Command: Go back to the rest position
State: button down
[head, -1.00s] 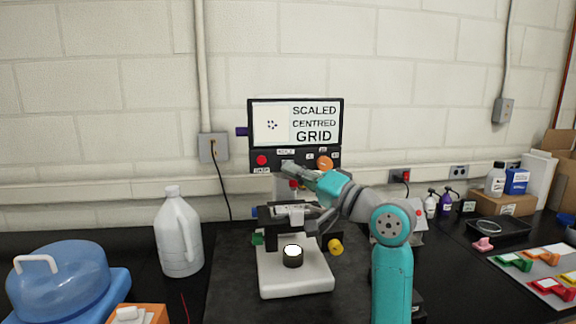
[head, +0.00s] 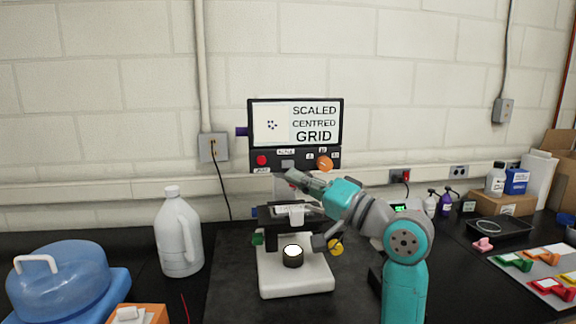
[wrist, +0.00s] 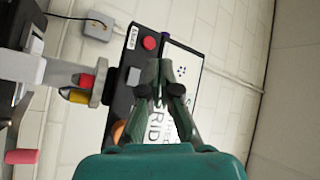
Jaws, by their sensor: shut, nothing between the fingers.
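My gripper (head: 292,174) is just in front of the lower edge of the screen unit, above the microscope. In the wrist view my gripper (wrist: 162,88) is shut and empty, its fingers together in front of the screen unit. The teal and grey arm comes in from the lower right and covers the right part of the microscope (head: 297,281). The screen (head: 318,122) reads "SCALED CENTRED GRID" beside a small panel of dots. Below it are a red button (head: 261,160) and an orange knob (head: 325,163).
At the right are a black tray (head: 499,228), small bottles (head: 430,204), boxes (head: 503,203) and coloured clips (head: 514,260). The wall is close behind the screen.

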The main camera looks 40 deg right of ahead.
dwell(0.5)
